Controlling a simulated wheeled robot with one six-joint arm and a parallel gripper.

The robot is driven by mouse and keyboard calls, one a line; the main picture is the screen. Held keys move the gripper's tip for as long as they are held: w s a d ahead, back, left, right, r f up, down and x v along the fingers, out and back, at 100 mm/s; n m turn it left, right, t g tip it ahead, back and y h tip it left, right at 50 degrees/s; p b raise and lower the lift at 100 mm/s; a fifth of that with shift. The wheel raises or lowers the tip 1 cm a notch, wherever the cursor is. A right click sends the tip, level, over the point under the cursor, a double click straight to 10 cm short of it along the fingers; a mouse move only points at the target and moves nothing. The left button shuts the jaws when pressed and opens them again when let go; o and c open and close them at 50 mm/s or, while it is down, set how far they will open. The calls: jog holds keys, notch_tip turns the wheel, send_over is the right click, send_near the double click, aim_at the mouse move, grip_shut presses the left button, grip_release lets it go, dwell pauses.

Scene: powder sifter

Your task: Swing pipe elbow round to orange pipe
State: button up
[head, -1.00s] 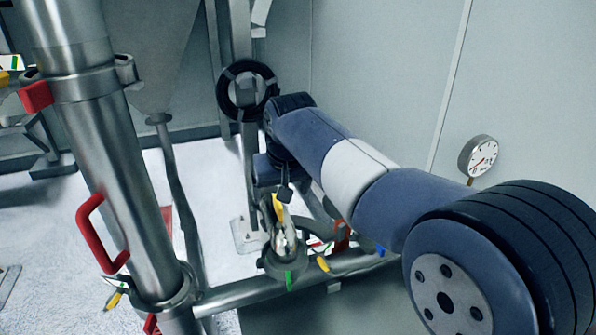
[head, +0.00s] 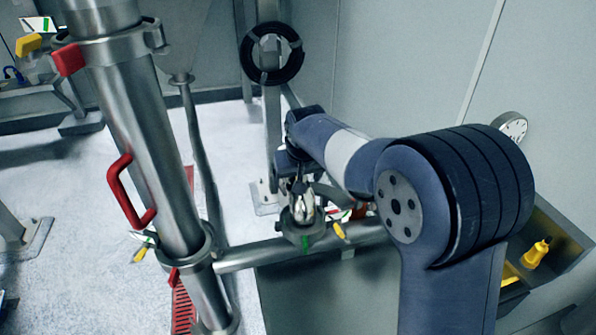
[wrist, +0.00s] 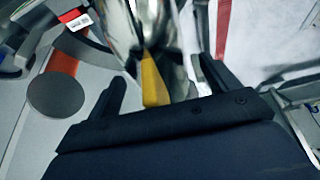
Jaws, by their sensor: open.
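In the wrist view my gripper (wrist: 160,86) is open, with one dark finger on each side of a yellow handle (wrist: 153,80) and the shiny elbow metal (wrist: 150,25). I cannot tell whether the fingers touch it. An orange strip (wrist: 70,47) shows at upper left in the wrist view; I cannot tell whether it is the orange pipe. The fingertips are small and partly hidden in the head view.
A thick steel pipe (head: 150,140) with red handles (head: 128,195) stands at left. A horizontal pipe (head: 250,255) runs from it to the elbow. A black ring (head: 249,62) hangs on the rear post. A gauge (head: 512,126) is on the right wall. A yellow item (head: 536,254) lies lower right.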

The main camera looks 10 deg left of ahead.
jog(key=shift+c, duration=0.4)
jog(key=c, duration=1.4)
jog(key=shift+w+d+m+h, duration=0.25)
jog(key=shift+d+m, duration=0.2)
jog(key=shift+m, duration=0.45)
jog(key=shift+c, duration=0.3)
jog(key=shift+d+m+h, duration=0.45)
jog(key=shift+d+m, duration=0.05)
jog(key=shift+m, duration=0.4)
jog(key=shift+d+m+h+b, duration=0.35)
jog(key=shift+d+m, duration=0.1)
jog(key=shift+m, duration=0.45)
